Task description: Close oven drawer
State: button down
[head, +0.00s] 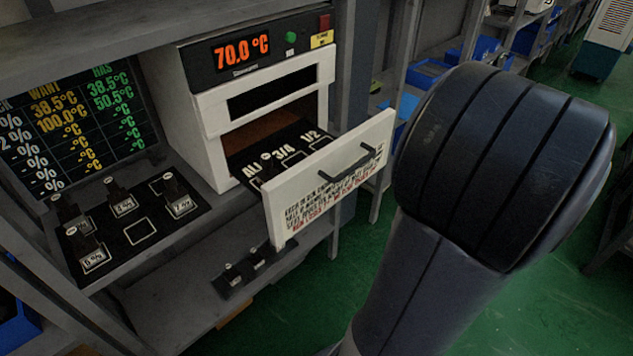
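The oven (195,117) is a white box on the grey shelf, with a display reading 70.0 °C. Its drawer (290,205) is pulled out toward the front right. The drawer's white front panel carries a dark handle (350,172) and lines of printed text. A large dark arm link of mine fills the right of the view, to the right of the drawer front. My gripper is not in view.
A black mat (141,232) left of the oven holds several small labelled blocks. A screen (80,125) with WANT and HAS columns stands behind it. A lower shelf (180,305) holds more dark pieces. Blue bins (480,50) sit on racks behind. Green floor is open below the drawer.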

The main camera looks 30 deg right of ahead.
aim_at(299, 150)
jog(key=i+j+z, duration=0.6)
jog(key=j+z, duration=0.3)
